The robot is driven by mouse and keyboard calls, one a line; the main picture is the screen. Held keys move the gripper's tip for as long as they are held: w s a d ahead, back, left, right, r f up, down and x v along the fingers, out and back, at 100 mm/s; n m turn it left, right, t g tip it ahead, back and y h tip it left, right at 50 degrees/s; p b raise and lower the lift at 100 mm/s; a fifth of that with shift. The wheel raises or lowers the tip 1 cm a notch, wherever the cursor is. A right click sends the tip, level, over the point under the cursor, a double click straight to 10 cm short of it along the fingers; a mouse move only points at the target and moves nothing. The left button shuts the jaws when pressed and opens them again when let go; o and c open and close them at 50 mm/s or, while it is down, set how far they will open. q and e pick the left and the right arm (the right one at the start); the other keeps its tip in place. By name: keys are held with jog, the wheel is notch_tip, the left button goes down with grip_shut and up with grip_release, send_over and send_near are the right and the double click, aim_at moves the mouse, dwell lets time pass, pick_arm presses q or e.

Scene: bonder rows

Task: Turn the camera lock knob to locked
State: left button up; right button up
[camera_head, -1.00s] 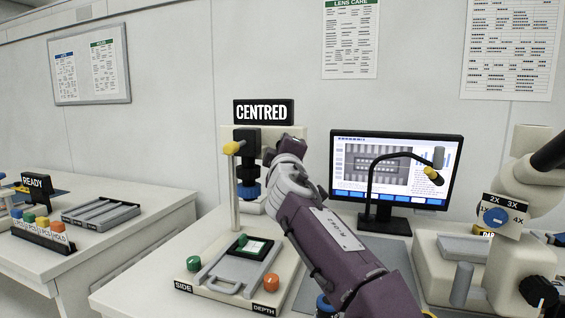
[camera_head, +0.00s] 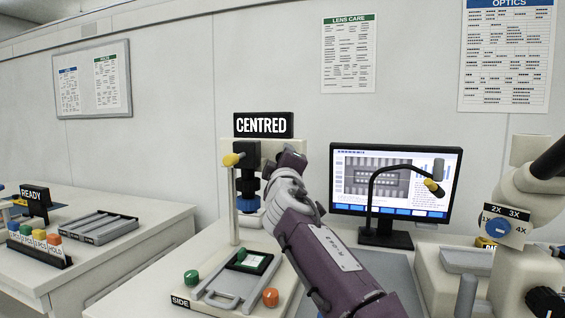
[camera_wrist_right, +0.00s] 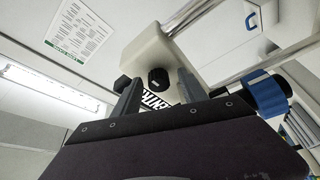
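My right arm reaches up from the bottom of the head view, and its gripper (camera_head: 288,158) is beside the black camera body (camera_head: 247,160) under the CENTRED sign (camera_head: 263,125). The fingertips are mostly hidden there. In the right wrist view my gripper (camera_wrist_right: 159,90) has its two fingers apart. A black round knob (camera_wrist_right: 158,77) on a pale block (camera_wrist_right: 160,50) shows between and beyond the fingertips; contact cannot be told. The knob's markings are not readable. My left gripper is not in view.
A yellow-ended lever (camera_head: 232,160) sits left of the camera body. Below are a green knob (camera_head: 191,278) and an orange knob (camera_head: 270,297) on the station base. A monitor (camera_head: 392,180) and a gooseneck lamp (camera_head: 398,163) stand to the right.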

jog(key=s+f+b, duration=0.1)
jog(key=s+b, duration=0.4)
jog(key=s, duration=0.4)
jog(key=shift+d+f, duration=0.15)
jog(key=shift+f, duration=0.1)
